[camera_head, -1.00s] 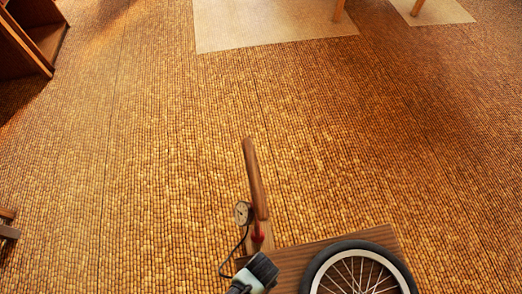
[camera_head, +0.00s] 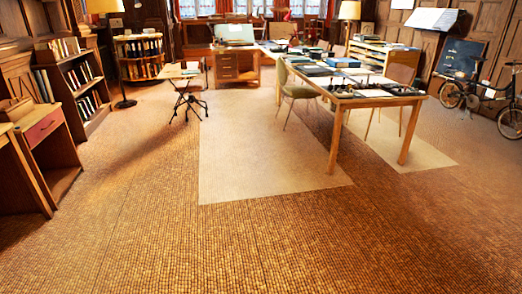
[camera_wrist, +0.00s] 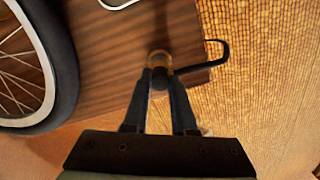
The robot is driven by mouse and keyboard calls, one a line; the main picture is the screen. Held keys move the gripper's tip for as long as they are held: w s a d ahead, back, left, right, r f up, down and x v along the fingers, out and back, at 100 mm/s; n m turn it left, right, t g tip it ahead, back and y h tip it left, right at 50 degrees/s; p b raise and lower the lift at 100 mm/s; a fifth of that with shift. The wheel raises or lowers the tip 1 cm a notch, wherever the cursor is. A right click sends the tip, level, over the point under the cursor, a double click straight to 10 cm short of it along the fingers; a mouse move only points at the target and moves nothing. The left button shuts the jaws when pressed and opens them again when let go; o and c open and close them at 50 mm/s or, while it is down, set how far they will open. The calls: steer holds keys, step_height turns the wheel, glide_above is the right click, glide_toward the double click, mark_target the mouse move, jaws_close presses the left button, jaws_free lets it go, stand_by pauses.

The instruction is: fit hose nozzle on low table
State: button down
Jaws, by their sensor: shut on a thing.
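In the wrist view, my gripper (camera_wrist: 161,84) is shut on the dark hose nozzle (camera_wrist: 160,74) at the edge of the low table (camera_wrist: 115,45). The black hose (camera_wrist: 204,66) runs right from the fingertips, then bends up and back left. A round brownish part (camera_wrist: 159,56) shows just beyond the fingertips; I cannot tell if the nozzle touches it. A wheel (camera_wrist: 68,75) with black tyre and thin spokes lies at the left on the table. The nozzle's tip is hidden by the fingers. None of these show in the head view.
Woven floor is clear in front in the head view (camera_head: 250,245). A long table (camera_head: 375,98) with books and chairs stands on a pale rug (camera_head: 240,160). Shelves and a desk (camera_head: 45,130) line the left. A bicycle (camera_head: 480,98) leans at the right wall.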

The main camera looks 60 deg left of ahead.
steer(key=shift+f+b, duration=0.45)
steer(key=shift+f, duration=0.35)
steer(key=c, duration=0.6)
jaws_free()
steer(key=shift+c, duration=0.2)
steer(key=shift+r, duration=0.1)
step_height(320, 180, up, 13)
steer(key=p, duration=0.4)
